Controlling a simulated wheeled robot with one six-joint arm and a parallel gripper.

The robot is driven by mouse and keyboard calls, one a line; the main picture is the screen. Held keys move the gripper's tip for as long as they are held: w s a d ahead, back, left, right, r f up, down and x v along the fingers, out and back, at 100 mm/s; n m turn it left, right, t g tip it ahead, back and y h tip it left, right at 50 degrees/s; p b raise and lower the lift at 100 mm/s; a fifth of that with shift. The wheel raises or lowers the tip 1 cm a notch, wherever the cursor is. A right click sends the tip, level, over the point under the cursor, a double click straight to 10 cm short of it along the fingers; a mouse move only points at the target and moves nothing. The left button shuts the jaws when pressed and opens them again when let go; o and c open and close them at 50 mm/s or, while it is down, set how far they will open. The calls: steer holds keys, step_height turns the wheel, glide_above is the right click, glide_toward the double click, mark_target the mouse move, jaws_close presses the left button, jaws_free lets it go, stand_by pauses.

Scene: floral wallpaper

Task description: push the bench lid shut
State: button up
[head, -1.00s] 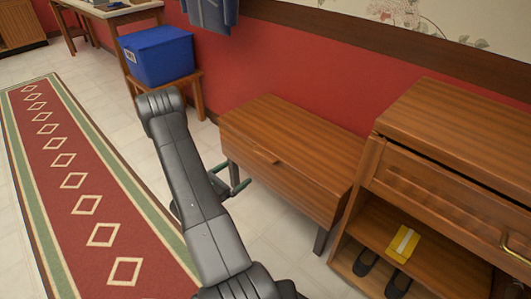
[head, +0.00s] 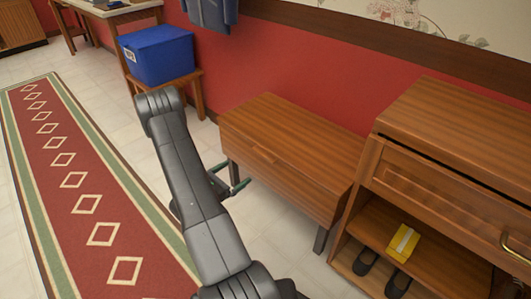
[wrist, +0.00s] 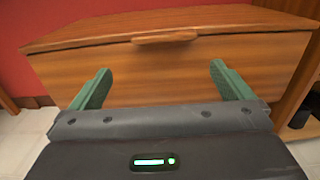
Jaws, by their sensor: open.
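The wooden bench (head: 272,185) stands against the red wall, right of my arm in the head view. Its lid (head: 300,140) lies flat on top and looks closed, with a small wooden handle lip (head: 265,156) at the front edge. In the wrist view the bench front (wrist: 180,75) fills the picture, with the lip (wrist: 165,37) near the top middle. My gripper (head: 240,187) is in front of the bench, below the lid's edge. Its two green fingers (wrist: 160,85) are wide apart with nothing between them. I cannot tell whether they touch the front.
A blue bin (head: 160,58) sits on a small stand behind. A red runner rug (head: 75,170) covers the floor at left.

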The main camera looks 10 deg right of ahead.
steer(key=v, duration=0.9)
steer(key=shift+b, duration=0.4)
steer(key=x, duration=0.7)
steer(key=shift+p, duration=0.35)
steer(key=shift+w+d, duration=0.1)
steer(key=shift+d, duration=0.05)
